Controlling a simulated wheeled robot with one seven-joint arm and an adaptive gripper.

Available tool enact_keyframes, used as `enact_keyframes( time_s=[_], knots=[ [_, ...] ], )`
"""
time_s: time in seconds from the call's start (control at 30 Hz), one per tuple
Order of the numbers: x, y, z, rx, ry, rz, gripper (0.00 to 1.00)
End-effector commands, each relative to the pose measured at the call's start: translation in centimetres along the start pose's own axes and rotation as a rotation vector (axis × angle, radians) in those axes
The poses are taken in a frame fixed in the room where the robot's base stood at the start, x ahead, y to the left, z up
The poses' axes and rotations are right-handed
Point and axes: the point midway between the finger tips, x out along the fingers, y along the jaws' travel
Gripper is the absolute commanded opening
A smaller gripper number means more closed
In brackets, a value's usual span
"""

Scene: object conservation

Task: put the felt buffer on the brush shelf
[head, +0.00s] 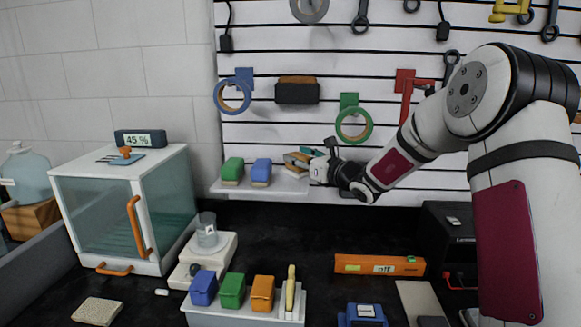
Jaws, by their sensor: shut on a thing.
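The brush shelf (285,187) is a white ledge on the slatted wall, left of centre. A green block-shaped brush (232,171) and a blue one (261,172) stand on its left and middle parts. My gripper (309,163) reaches in from the right, at the shelf's right end. It is shut on a small tan and grey block, which I take to be the felt buffer (296,160). The block is tilted and sits over the right part of the shelf, beside the blue brush. I cannot tell whether it touches the shelf. My fingers hide its right end.
A glass-fronted cabinet (124,212) with orange handles stands at the left. A white tray (228,314) with blue, green and orange blocks stands on the dark bench below. Tape rolls and tools hang on the wall above the shelf. An orange level (379,265) lies at the right.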

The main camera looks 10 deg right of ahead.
Motion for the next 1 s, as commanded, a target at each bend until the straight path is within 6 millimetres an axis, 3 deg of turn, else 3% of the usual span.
enact_keyframes(
  time_s=[0.1,0.23,0.37,0.63,0.97,1.0],
  knots=[
    [2.4,-0.1,-0.2,0.0,-0.002,0.001,0.06],
    [3.6,-0.3,-0.3,-0.001,-0.001,0.0,0.06],
    [3.9,-0.3,-0.7,0.001,0.0,0.0,0.06],
    [3.8,-0.3,-3.8,0.002,0.0,0.0,0.06],
    [3.9,-0.3,-4.1,0.0,0.0,-0.001,0.06],
    [3.9,-0.3,-4.2,0.0,0.0,-0.001,0.43]
  ],
)
